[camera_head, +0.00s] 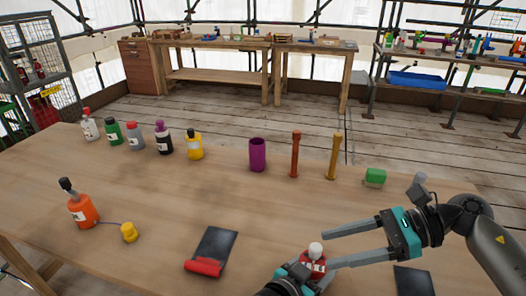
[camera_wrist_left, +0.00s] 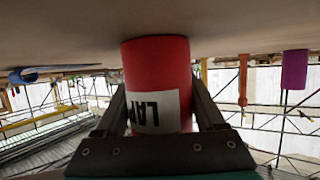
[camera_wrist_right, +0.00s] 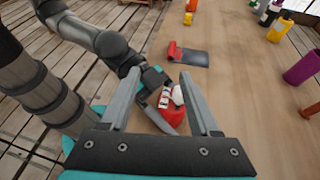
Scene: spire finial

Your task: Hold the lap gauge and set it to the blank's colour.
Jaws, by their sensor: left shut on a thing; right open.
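The red lap gauge (camera_head: 313,266), with a white knob on top, is near the front edge of the table. My left gripper (camera_head: 300,270) is shut on it. The left wrist view shows the red cylinder (camera_wrist_left: 157,65) between both fingers, its white label reading "LAP", partly cut off. My right gripper (camera_head: 326,249) is open and comes in from the right, its fingertips close to the white knob. The right wrist view shows the knob (camera_wrist_right: 178,95) beyond and between the open fingers. I cannot tell which object is the blank.
A purple cylinder (camera_head: 257,155), an orange post (camera_head: 295,155), a yellow post (camera_head: 334,157) and a green block (camera_head: 375,178) stand behind. Several bottles (camera_head: 135,138) line the back left. An orange bottle (camera_head: 82,210) and a dark sheet with a red roll (camera_head: 205,266) are left.

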